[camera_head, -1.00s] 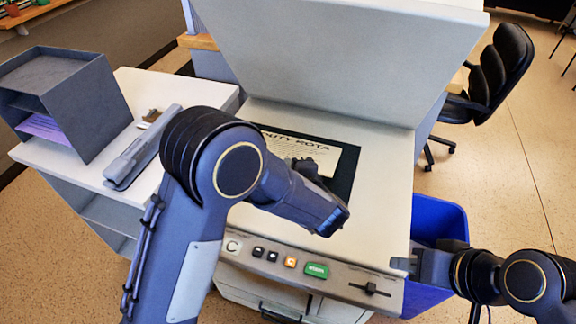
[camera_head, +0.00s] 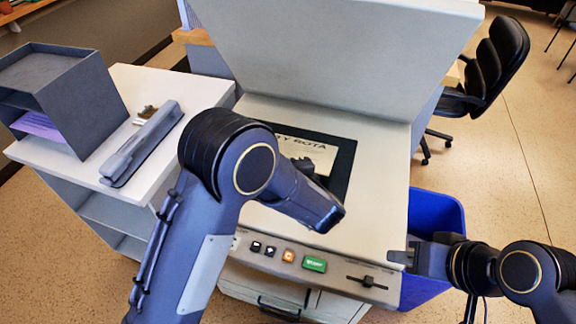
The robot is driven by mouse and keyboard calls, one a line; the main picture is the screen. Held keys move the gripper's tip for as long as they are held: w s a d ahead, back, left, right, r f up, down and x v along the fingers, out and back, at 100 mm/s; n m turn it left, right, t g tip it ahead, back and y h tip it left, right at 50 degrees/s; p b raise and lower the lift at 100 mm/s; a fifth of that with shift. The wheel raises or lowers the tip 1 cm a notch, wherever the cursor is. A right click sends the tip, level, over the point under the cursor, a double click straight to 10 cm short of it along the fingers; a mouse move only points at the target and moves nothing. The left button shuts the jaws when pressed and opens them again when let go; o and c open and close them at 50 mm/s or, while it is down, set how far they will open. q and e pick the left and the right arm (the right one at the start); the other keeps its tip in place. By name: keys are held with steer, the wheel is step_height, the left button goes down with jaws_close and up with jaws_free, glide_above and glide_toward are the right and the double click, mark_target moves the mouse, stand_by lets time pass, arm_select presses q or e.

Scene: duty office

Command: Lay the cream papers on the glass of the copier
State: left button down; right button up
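A cream paper (camera_head: 308,151) with a bold heading ending in "ROTA" lies over the dark glass (camera_head: 345,165) of the copier (camera_head: 383,160), whose lid (camera_head: 330,50) is raised. The paper's left and lower parts are hidden by my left arm. Only a dark part of my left gripper (camera_head: 318,162) shows over the paper, behind the forearm; its fingertips are mostly hidden, and I cannot tell whether it grips the paper. My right gripper (camera_head: 400,257) is beside the copier's front right corner, away from the paper, with nothing visible in it; its finger gap is not clear.
A side cabinet (camera_head: 150,80) on the left carries a grey letter tray (camera_head: 85,95) with lilac paper (camera_head: 38,126) and a long grey stapler-like tool (camera_head: 142,145). A blue bin (camera_head: 437,215) stands right of the copier. A black chair (camera_head: 495,70) is behind it.

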stand_by(0.3)
arm_select(q)
steer(key=c, duration=1.3)
jaws_free()
steer(key=shift+p+v, duration=2.85)
steer(key=shift+v, duration=1.7)
step_height(320, 180, up, 5)
